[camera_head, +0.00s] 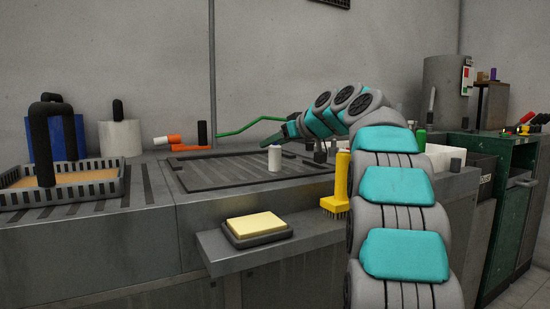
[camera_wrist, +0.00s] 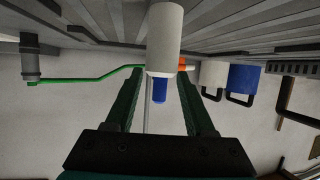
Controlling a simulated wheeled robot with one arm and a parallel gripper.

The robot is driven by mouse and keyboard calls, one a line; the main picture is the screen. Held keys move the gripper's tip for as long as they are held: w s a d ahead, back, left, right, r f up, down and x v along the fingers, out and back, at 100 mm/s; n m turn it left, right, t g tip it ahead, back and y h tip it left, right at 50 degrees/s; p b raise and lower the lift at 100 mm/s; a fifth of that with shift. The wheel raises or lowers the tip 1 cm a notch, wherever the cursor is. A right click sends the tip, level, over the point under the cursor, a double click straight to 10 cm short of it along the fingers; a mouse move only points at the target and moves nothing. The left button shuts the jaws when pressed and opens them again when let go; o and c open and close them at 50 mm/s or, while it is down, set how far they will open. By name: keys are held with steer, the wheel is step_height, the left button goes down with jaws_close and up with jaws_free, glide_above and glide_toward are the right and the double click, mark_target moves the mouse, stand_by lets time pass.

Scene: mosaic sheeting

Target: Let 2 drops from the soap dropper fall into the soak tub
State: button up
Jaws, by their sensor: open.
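A small white bottle (camera_head: 275,160), which looks like the soap dropper, stands upright on the dark ribbed mat. In the wrist view the white bottle (camera_wrist: 164,38) shows a blue tip and appears between my two fingers. My gripper (camera_wrist: 160,85) is open, with the fingers apart on either side of the bottle's blue end and no clear contact. In the head view my gripper (camera_head: 277,138) reaches in from the right, around the bottle's top. I cannot tell for certain which container is the soak tub; a pale tub (camera_head: 441,156) sits partly hidden behind my arm.
A grey basket (camera_head: 104,190) with tan contents stands at left, near a blue bucket (camera_head: 72,137) and a white bucket (camera_head: 121,139). A green bent rod (camera_head: 240,127) lies behind the mat. A yellow brush (camera_head: 341,180) and a yellow sponge tray (camera_head: 258,238) are in front.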

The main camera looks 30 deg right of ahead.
steer(key=shift+x, duration=1.6)
jaws_close()
